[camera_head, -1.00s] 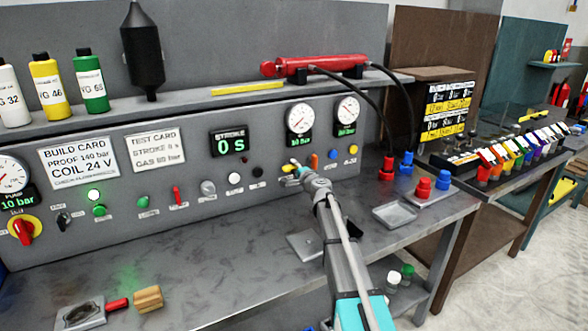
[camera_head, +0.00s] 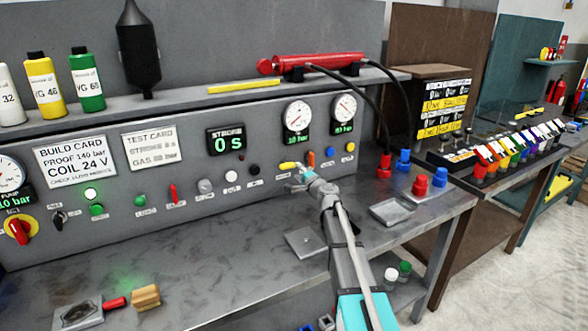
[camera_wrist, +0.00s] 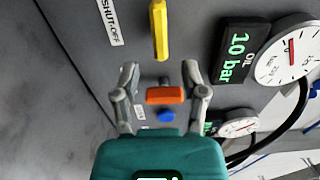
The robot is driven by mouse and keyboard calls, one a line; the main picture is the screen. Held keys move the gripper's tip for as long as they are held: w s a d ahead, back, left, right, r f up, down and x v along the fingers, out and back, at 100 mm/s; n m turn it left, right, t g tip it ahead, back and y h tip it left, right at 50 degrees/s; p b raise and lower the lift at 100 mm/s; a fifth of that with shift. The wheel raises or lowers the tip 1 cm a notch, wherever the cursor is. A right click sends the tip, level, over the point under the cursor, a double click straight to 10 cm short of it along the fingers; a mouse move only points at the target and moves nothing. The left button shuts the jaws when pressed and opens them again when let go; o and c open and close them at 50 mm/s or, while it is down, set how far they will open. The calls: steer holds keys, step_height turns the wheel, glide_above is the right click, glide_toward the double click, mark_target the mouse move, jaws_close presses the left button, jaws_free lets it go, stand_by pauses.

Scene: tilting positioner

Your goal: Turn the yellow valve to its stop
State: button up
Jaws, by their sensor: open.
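The yellow valve handle (camera_head: 288,165) is a slim lever on the grey panel, lying roughly level in the head view. In the wrist view the yellow handle (camera_wrist: 160,30) stands just beyond my fingertips, beside the SHUT-OFF label (camera_wrist: 109,22). My gripper (camera_head: 302,173) is close to the panel, at the right end of the lever. In the wrist view my gripper (camera_wrist: 161,76) is open and empty, its fingers spread to either side of the lever's line. I see no contact with the lever. The valve's stop cannot be made out.
An orange handle (camera_wrist: 165,95) and a blue knob (camera_wrist: 166,116) sit close to the yellow lever. Gauges (camera_head: 297,116) are above it, and a black knob (camera_head: 254,170) is to its left. A metal plate (camera_head: 307,242) lies on the bench below.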

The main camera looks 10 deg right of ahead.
steer(key=v, duration=0.6)
steer(key=shift+s, duration=0.15)
